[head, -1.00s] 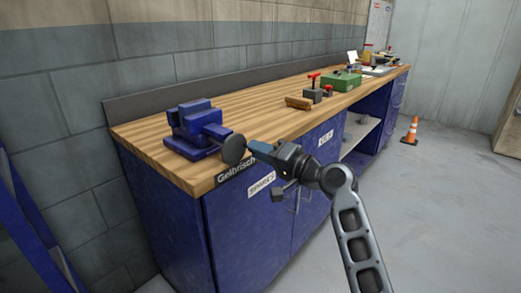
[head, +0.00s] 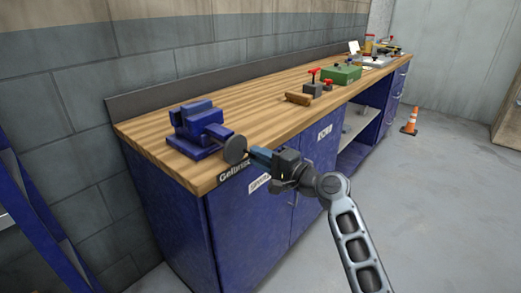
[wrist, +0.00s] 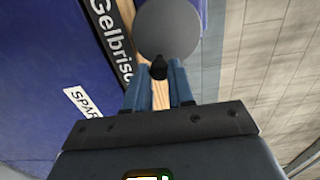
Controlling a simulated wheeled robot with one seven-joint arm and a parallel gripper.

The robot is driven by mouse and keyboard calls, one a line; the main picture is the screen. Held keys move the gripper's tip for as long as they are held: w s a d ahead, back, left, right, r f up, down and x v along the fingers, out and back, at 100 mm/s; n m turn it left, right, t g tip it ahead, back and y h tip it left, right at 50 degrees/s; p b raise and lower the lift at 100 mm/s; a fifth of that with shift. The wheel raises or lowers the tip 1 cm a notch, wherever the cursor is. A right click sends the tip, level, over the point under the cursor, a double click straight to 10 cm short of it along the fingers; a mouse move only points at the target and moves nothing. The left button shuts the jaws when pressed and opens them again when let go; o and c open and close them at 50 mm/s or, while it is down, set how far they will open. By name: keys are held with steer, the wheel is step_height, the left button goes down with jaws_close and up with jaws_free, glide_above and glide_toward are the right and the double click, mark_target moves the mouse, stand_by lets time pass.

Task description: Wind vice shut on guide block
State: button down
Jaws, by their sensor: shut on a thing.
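The blue vice (head: 196,128) stands upright on the near left end of the wooden bench. Its grey round handwheel (head: 235,150) faces the front edge and also fills the top of the wrist view (wrist: 168,28). A small black knob (wrist: 158,68) sticks out from the wheel's rim. My gripper (head: 250,154) is at the wheel, its two blue fingers (wrist: 159,80) shut on the knob. I cannot make out a guide block between the vice jaws, nor the jaw gap, from this angle.
An orange cone (head: 410,121) stands on the open floor.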

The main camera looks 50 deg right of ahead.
steer(key=shift+a+f+m, duration=0.15)
steer(key=shift+a+m, duration=0.05)
steer(key=shift+m, duration=0.3)
steer(key=shift+p, duration=0.35)
steer(key=shift+a+m+p, duration=0.15)
steer(key=shift+m+p, duration=0.6)
steer(key=shift+m, duration=0.15)
steer(key=shift+a+f+m+p, duration=0.15)
steer(key=shift+f+m+p, duration=0.2)
steer(key=shift+m, duration=0.45)
steer(key=shift+r, duration=0.1)
steer(key=shift+a+m+p, duration=0.25)
steer(key=shift+m+p, duration=0.65)
steer(key=shift+p, duration=0.15)
steer(key=shift+a+f+m+p, duration=0.15)
steer(key=shift+f+m+p, duration=0.2)
steer(key=shift+m, duration=0.45)
